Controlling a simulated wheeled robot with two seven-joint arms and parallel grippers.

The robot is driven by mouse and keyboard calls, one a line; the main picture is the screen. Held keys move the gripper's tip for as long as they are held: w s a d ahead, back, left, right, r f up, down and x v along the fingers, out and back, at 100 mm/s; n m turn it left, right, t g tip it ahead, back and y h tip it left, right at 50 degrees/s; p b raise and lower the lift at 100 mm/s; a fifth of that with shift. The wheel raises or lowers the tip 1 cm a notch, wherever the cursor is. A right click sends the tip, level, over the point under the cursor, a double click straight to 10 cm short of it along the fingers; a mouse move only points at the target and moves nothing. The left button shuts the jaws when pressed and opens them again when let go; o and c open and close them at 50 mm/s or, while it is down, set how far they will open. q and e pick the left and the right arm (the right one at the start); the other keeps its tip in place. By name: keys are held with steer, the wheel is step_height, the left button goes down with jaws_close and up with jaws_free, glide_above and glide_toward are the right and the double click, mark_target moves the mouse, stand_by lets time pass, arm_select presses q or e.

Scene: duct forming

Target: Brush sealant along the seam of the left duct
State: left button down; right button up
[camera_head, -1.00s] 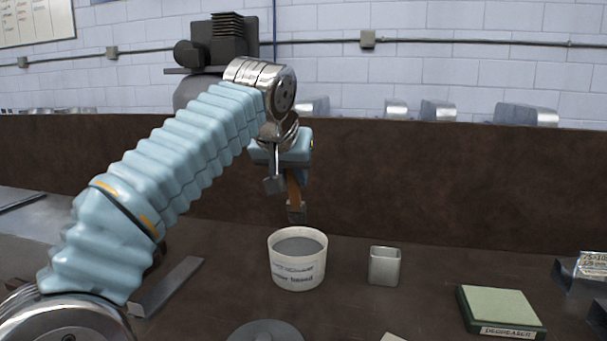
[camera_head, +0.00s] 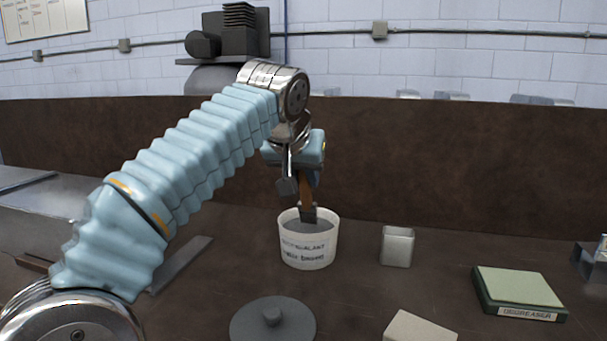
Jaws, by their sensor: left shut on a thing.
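My left gripper (camera_head: 299,184) is shut on a brush (camera_head: 307,194) with a brown wooden handle. The brush points down, and its dark tip is at the mouth of the white sealant tub (camera_head: 309,252). The tub holds grey sealant (camera_head: 297,226); I cannot tell how deep the tip reaches into it. Sheet metal (camera_head: 45,214) lies at the left, partly hidden behind my left arm. I cannot make out a duct seam there. My right gripper is not in view.
A small metal cup (camera_head: 397,246) stands right of the tub. A round grey lid (camera_head: 272,320) lies in front, beside a beige block (camera_head: 420,329). A green-topped degreaser pad (camera_head: 518,292) is at the right. A brown wall (camera_head: 450,160) closes off the back.

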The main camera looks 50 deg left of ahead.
arm_select(q)
steer(key=shift+f+b, duration=0.4)
steer(key=shift+f, duration=0.15)
stand_by(1.4)
step_height(320, 180, up, 5)
steer(key=p, duration=0.5)
steer(key=shift+r, duration=1.05)
